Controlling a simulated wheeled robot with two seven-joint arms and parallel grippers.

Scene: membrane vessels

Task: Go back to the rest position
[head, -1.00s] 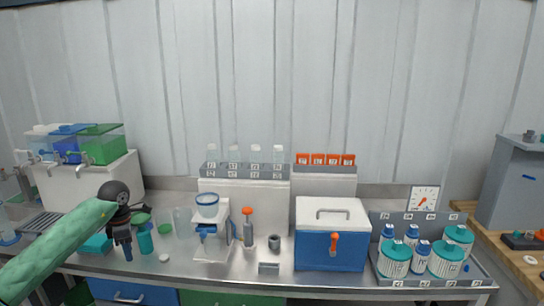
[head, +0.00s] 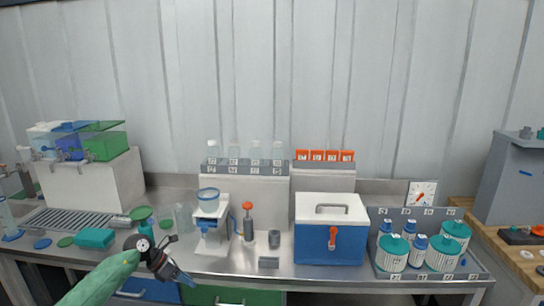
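My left arm, in a green sleeve, comes in from the bottom left of the head view. Its dark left gripper (head: 178,273) is over the front edge of the steel bench (head: 225,264), pointing down and to the right. I see nothing held in it, but its fingers are too small and edge-on to tell open from shut. A teal cup (head: 146,230) stands just behind the wrist, partly hidden by it. My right gripper is not in view.
A filter stand (head: 211,235) with a blue-rimmed cup, a blue cooler box (head: 330,247) and a grey tray (head: 430,276) of teal-lidded jars stand along the bench. Tanks (head: 105,146) sit on a white block at left.

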